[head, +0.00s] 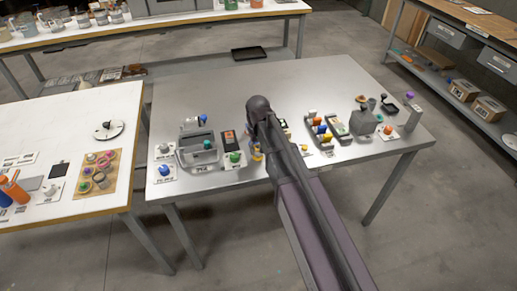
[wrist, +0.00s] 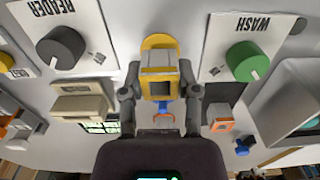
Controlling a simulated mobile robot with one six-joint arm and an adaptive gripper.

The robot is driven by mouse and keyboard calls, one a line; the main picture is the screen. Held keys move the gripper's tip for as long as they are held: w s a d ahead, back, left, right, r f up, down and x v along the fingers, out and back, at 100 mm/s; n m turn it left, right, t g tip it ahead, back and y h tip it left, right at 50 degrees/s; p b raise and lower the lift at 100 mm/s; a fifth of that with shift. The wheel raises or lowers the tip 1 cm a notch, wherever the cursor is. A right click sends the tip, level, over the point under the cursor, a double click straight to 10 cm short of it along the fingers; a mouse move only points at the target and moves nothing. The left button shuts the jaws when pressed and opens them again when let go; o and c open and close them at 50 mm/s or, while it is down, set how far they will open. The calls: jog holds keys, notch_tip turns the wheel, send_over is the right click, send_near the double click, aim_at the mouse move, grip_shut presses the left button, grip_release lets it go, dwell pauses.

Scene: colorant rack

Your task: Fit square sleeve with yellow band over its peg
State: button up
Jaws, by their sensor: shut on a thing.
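My gripper (wrist: 160,78) is shut on a square sleeve with yellow sides (wrist: 158,60) and a dark square opening, seen in the wrist view. A finger lies against each side of it. A rounded yellow part (wrist: 159,41) shows just beyond the sleeve; I cannot tell whether it belongs to the sleeve or stands under it. In the head view my arm covers most of the gripper, and a small yellow patch (head: 257,152) shows beside it, above the metal table's near side. I cannot make out the peg.
In the wrist view, a black knob (wrist: 61,47) on the READER plate and a green knob (wrist: 247,61) on the WASH plate flank my gripper. A grey bin (head: 197,152) stands left on the metal table; colored caps (head: 320,129) sit right. The table's back is mostly clear.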

jog(key=shift+f+b, duration=0.7)
jog(key=shift+f, duration=0.1)
jog(key=o, duration=0.9)
jog(key=shift+o, duration=0.2)
jog(key=shift+r, duration=0.15)
